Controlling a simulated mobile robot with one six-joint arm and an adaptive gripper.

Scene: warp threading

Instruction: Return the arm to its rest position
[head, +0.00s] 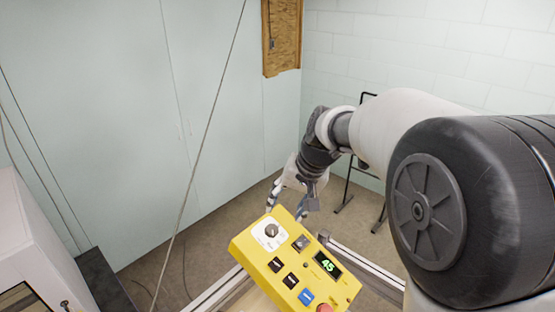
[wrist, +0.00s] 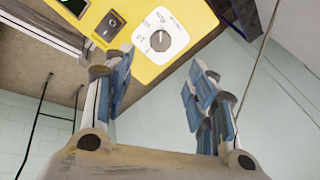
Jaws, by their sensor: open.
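My gripper (head: 290,197) is at the end of my arm, just above and behind the far edge of a yellow control box (head: 258,252) in the head view. In the wrist view the gripper (wrist: 160,80) has its two blue-padded fingers spread wide, with nothing between them. The yellow box (wrist: 196,30) fills the top of that view. Its white dial plate with a dark round knob (wrist: 160,40) lies past the fingertips, apart from them as far as I can tell. The knob (head: 270,231) also shows at the box's upper left in the head view.
The box carries a green display reading 45 (head: 328,265), several square buttons and a red button (head: 325,308). A metal rail (head: 365,268) runs beside it. A black stand (head: 350,190) is behind my arm. A white cabinet (head: 35,245) stands at left. A thin cord (head: 205,140) hangs diagonally.

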